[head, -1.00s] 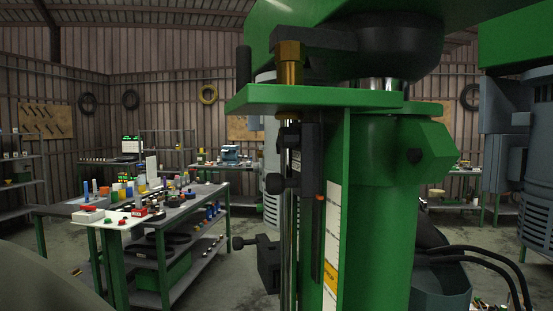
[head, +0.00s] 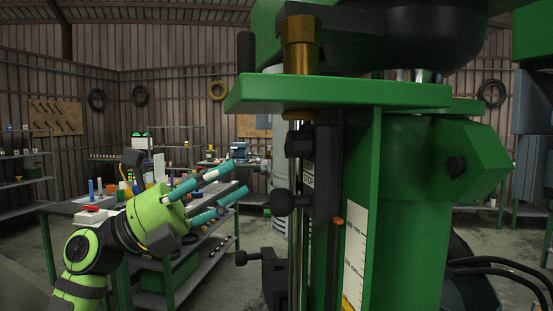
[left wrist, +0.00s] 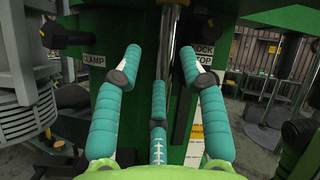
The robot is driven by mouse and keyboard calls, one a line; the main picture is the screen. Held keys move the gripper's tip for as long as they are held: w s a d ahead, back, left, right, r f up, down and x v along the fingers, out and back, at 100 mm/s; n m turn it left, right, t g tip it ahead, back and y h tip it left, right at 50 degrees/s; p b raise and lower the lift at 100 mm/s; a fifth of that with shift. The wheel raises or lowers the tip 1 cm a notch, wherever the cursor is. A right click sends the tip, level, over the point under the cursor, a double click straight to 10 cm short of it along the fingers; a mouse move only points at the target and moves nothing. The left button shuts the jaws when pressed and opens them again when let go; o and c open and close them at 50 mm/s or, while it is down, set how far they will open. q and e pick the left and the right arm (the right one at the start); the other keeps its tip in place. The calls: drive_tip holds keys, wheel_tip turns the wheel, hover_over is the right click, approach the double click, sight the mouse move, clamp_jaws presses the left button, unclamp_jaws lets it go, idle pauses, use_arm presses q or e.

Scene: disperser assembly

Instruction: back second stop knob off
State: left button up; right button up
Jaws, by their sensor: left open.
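The green machine (head: 405,220) carries a vertical rod on its left side, with black stop blocks on it. A round black knob (head: 282,202) sticks out to the left from the upper block (head: 325,165). I cannot tell which one is the second stop knob. My left gripper (head: 236,178) is open and empty, with teal fingers pointing right, left of the upper knob and apart from it. In the left wrist view, the fingers (left wrist: 160,55) are spread before the machine's rod; no knob is clearly visible between them.
A green plate (head: 340,92) with a brass fitting (head: 300,45) juts out above the stop blocks. A workbench (head: 60,207) with small parts stands behind my left arm. Black hoses (head: 500,262) run at the right.

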sight(288, 143)
use_arm(q)
drive_tip(key=s+d+r+m+y, duration=0.2)
drive_tip(key=s+r+m+y, duration=0.4)
drive_tip(key=s+m, duration=0.1)
drive_tip(key=shift+g, duration=0.3)
drive_tip(key=p+x, duration=0.3)
drive_tip(key=x, duration=0.3)
drive_tip(key=shift+s, duration=0.15)
use_arm(e)
drive_tip(key=r, duration=0.3)
drive_tip(key=shift+w, duration=0.3)
use_arm(q)
clamp_jaws()
